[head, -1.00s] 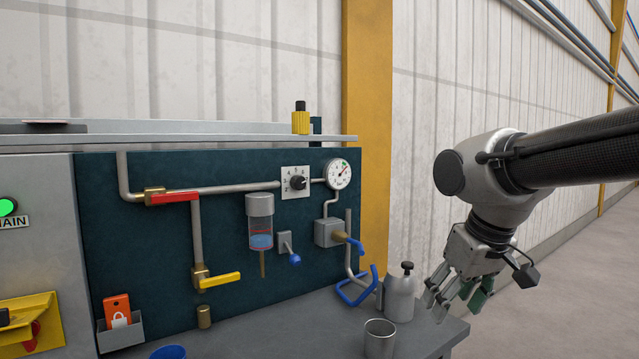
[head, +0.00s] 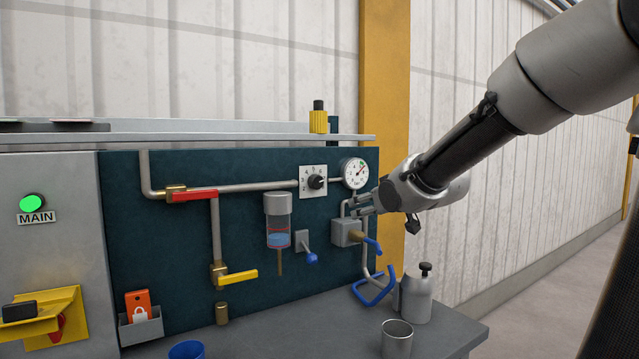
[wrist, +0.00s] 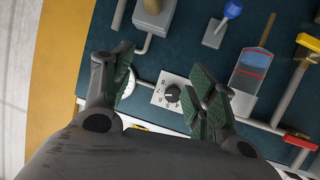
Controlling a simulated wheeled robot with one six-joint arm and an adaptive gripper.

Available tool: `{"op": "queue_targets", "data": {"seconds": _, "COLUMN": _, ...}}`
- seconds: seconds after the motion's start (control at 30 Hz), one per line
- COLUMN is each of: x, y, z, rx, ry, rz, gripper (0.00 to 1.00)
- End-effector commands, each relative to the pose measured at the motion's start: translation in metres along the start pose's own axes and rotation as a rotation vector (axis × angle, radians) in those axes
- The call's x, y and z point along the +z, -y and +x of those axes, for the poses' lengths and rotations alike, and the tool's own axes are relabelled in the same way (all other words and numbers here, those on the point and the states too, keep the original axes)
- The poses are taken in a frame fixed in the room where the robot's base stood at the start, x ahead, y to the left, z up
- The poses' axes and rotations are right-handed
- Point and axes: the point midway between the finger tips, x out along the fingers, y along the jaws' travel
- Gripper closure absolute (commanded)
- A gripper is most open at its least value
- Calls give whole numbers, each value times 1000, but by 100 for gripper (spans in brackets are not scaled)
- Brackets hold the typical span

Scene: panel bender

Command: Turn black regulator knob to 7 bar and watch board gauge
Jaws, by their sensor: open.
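The black regulator knob (head: 317,182) sits on a white numbered plate on the dark teal board. It also shows in the wrist view (wrist: 172,95), between the spread fingers; its exact setting is too small to read. In the wrist view a finger partly hides the gauge (wrist: 128,86). My gripper (head: 362,204) is open and empty, below and right of the knob, in front of the board and apart from the knob.
Pipes carry a red lever (head: 195,195) and a yellow lever (head: 238,277). A filter bowl (head: 278,222), a grey block with a blue lever (head: 346,232) and a blue hook (head: 374,290) are lower. A metal bottle (head: 416,295) and cup (head: 397,340) stand on the bench.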

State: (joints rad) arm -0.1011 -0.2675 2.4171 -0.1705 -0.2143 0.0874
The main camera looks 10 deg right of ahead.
Motion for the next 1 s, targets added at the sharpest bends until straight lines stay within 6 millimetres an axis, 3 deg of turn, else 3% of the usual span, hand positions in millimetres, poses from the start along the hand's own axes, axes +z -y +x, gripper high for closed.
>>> {"op": "queue_targets", "data": {"seconds": 0.03, "x": -13, "y": 10, "z": 19, "rx": -28, "ry": -66, "rz": -9, "gripper": 42}}
{"op": "queue_targets", "data": {"seconds": 0.1, "x": -34, "y": 22, "z": 37, "rx": -65, "ry": -169, "rz": -16, "gripper": 42}}
{"op": "queue_targets", "data": {"seconds": 0.3, "x": -67, "y": 47, "z": 59, "rx": -139, "ry": -347, "rz": -23, "gripper": 42}}
{"op": "queue_targets", "data": {"seconds": 0.47, "x": -76, "y": 52, "z": 71, "rx": -152, "ry": -377, "rz": -23, "gripper": 42}}
{"op": "queue_targets", "data": {"seconds": 0.8, "x": -96, "y": 60, "z": 120, "rx": -151, "ry": -377, "rz": -23, "gripper": 42}}
{"op": "queue_targets", "data": {"seconds": 1.0, "x": -101, "y": 62, "z": 132, "rx": -150, "ry": -376, "rz": -22, "gripper": 42}}
